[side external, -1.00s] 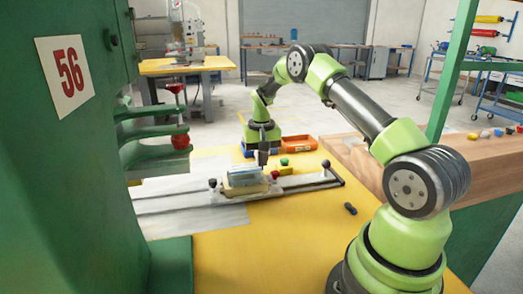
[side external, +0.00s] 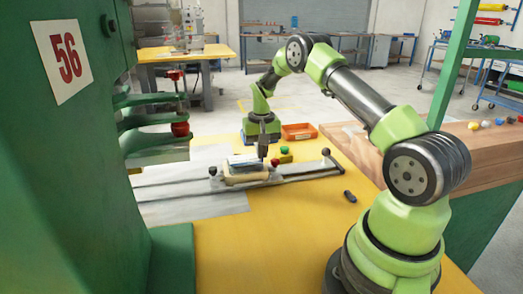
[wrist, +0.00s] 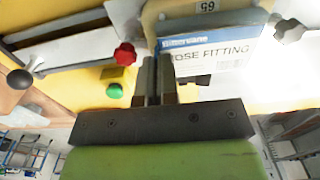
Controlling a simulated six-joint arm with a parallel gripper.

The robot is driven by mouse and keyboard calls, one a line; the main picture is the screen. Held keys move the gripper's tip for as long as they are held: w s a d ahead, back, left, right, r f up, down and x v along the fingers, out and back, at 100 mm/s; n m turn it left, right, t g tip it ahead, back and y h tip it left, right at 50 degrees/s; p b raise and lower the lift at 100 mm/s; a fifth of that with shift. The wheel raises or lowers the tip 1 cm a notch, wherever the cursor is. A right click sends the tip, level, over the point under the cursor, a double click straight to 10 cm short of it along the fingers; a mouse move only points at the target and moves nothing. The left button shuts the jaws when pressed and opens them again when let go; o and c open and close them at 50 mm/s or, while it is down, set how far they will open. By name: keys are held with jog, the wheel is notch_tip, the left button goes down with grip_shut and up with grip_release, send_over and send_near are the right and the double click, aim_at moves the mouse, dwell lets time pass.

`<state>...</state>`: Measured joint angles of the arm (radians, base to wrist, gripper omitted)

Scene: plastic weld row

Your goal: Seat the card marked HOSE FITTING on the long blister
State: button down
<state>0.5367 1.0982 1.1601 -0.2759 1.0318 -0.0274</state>
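The HOSE FITTING card (wrist: 210,48), white with a blue header band, lies at the tan-edged nest (wrist: 150,24) in the wrist view. In the side view the card (side external: 243,160) is a small pale shape over the tan nest (side external: 246,179). My gripper (wrist: 156,62) has its two fingers close together at the card's left edge, with a thin blue edge at the tips, and looks shut on that edge. In the side view my gripper (side external: 263,156) points down at the nest's right end. The blister under the card is hidden, so I cannot tell whether the card lies flat on it.
A red knob (wrist: 125,54), a green button (wrist: 114,91) on a yellow box and a black ball handle (wrist: 34,64) are near my fingers. The green press (side external: 65,180) stands at left. An orange bin (side external: 299,132) is behind. The yellow table front is mostly clear.

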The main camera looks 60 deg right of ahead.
jog(key=shift+f, duration=0.7)
dwell(0.6)
jog(key=c, duration=1.3)
grip_release()
jog(key=c, duration=0.4)
jog(key=shift+r, duration=3.55)
